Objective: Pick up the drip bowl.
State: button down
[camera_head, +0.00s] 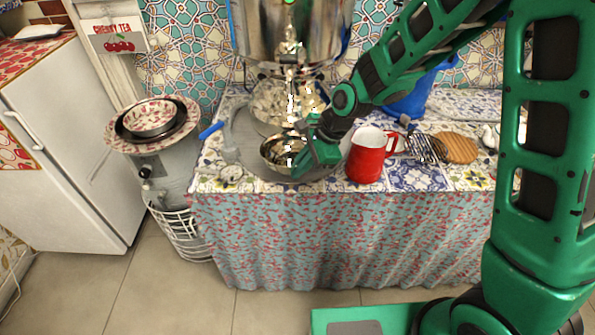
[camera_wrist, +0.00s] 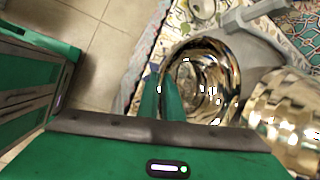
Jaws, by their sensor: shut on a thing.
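The drip bowl (camera_head: 272,160) is a small shiny metal bowl at the front of the table, below the samovar's tap. My gripper (camera_head: 298,168) is at the bowl's right front side in the head view. In the wrist view, the two green fingers (camera_wrist: 162,97) are close together at the rim of the drip bowl (camera_wrist: 222,70), shut on its wall. The bowl's inside is open to view and looks empty. Whether its underside touches the tray cannot be told.
The big metal samovar (camera_head: 285,25) stands right behind the bowl. A round grey tray (camera_head: 243,140) lies underneath. A red mug (camera_head: 366,158) stands close to the right, with a wooden board (camera_head: 456,148) beyond. A blue-handled tool (camera_head: 211,131) is at left.

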jog(key=s+a+r, duration=0.4)
jog(key=s+r, duration=0.4)
jog(key=s, duration=0.2)
jog(key=shift+s+a+r, duration=0.2)
jog(key=shift+s+r, duration=0.05)
jog(key=shift+s, duration=0.1)
dwell(0.3)
dwell(1.5)
